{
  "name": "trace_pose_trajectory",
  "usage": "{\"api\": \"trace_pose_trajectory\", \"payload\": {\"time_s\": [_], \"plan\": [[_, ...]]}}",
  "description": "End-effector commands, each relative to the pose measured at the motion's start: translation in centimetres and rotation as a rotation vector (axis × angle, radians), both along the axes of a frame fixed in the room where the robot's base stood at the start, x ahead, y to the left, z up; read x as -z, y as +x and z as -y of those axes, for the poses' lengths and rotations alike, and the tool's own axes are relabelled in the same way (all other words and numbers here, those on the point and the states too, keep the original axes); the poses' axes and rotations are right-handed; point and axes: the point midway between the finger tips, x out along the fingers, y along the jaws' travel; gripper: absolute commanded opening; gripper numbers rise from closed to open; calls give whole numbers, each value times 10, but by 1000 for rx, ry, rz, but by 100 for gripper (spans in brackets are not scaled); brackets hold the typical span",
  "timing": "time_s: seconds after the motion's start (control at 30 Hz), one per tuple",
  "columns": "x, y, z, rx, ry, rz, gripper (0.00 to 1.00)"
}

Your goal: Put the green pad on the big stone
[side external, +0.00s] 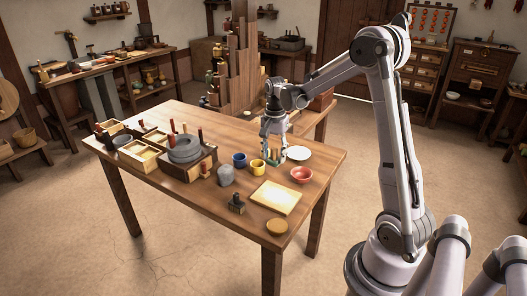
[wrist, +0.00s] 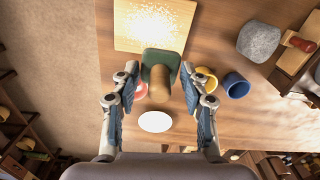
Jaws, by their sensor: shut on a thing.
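The green pad (wrist: 160,60) has a thick brown upright handle (wrist: 159,85) and lies between my fingers in the wrist view. My gripper (wrist: 160,88) is shut on the pad by its handle. In the side view my gripper (side external: 273,150) is low over the table, beside the yellow cup; the pad is small there and partly hidden, and I cannot tell whether it touches the table. The big stone (side external: 184,149) is a round grey stack on a wooden box, to the left of my gripper. Only the box's edge shows clearly at the right of the wrist view.
A yellow cup (side external: 257,167), blue cup (side external: 239,160) and smaller grey stone (side external: 225,176) stand between my gripper and the big stone. A white plate (side external: 298,153), red bowl (side external: 301,174) and pale board (side external: 276,198) are near. Upright pegs surround the big stone.

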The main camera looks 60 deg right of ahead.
Motion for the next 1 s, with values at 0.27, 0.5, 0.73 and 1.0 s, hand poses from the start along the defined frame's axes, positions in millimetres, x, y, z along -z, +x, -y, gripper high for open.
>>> {"api": "trace_pose_trajectory", "payload": {"time_s": [0.27,0.5,0.73,1.0], "plan": [[-28,78,34,7,0,0,18],[-37,103,41,7,0,0,18],[-17,130,20,5,0,0,18],[15,170,-14,5,0,0,18]]}}
